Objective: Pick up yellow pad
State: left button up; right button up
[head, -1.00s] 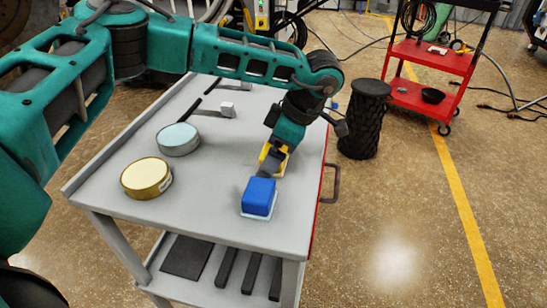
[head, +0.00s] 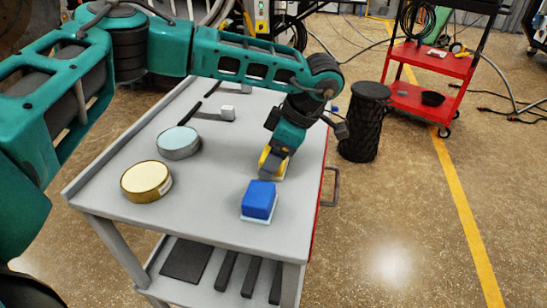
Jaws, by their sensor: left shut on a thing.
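The yellow pad (head: 265,157) is near the right edge of the grey cart top, behind the blue block. My left gripper (head: 269,171) points down at the pad and is shut on it. The gripper's dark fingers hide part of the pad, and yellow shows beside them. I cannot tell whether the pad still touches the cart top. My right gripper is out of view.
A blue block on a pale base (head: 259,201) stands just in front of the gripper. A gold-rimmed round tin (head: 146,181) and a pale blue tin (head: 178,142) stand left on the cart top (head: 205,205).

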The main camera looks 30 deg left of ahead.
pick_arm(q)
notch_tip(320, 180, up, 20)
jog(key=p, duration=0.2)
jog(key=shift+p, duration=0.3)
